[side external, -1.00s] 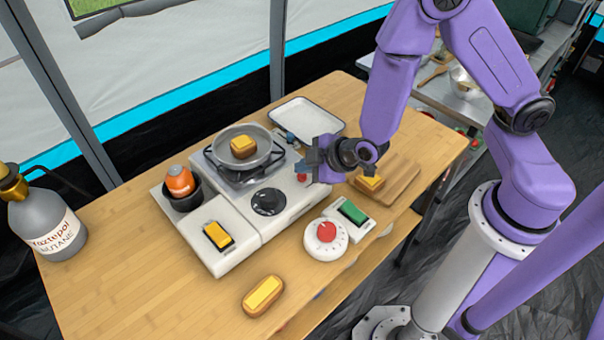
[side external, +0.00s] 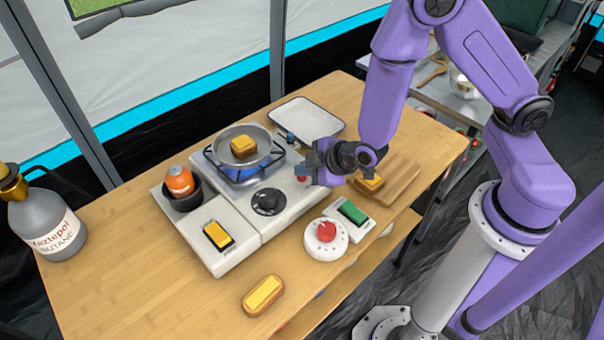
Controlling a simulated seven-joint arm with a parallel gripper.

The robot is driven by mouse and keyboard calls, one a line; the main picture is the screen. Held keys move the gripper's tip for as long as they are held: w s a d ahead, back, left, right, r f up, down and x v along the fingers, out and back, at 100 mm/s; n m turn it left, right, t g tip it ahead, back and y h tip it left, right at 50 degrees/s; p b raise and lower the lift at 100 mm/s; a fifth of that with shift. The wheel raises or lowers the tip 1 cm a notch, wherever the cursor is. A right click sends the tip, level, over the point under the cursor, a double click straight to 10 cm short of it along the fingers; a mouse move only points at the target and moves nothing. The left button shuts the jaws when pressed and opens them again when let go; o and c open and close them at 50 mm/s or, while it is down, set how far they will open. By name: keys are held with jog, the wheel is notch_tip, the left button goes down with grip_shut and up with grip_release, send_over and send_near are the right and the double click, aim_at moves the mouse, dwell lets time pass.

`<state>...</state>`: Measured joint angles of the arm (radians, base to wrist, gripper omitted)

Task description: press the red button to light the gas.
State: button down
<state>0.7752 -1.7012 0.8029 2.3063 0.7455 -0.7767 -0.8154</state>
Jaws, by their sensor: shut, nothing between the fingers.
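The camp stove (side external: 225,255) stands on the wooden table. A blue flame (side external: 240,177) burns under the pan (side external: 270,150). A small red button (side external: 301,178) shows at the stove's right edge, partly hidden by my gripper. My gripper (side external: 308,163) is shut and empty, its fingertips right at that button; I cannot tell whether they touch it. The black knob (side external: 267,202) sits on the stove's front part. A white round device with a red top (side external: 326,232) stands apart, in front of the stove.
Bread with a yellow slab (side external: 243,146) lies in the pan. An orange can (side external: 180,182) stands in a black holder at left. A green-topped switch (side external: 352,212), a cutting board (side external: 400,180) and a white tray (side external: 310,118) surround my gripper. A butane bottle (side external: 45,225) stands far left.

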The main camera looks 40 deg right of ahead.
aim_at(305, 179)
dwell(0.5)
jog(key=shift+r, duration=0.85)
jog(key=shift+r, duration=2.5)
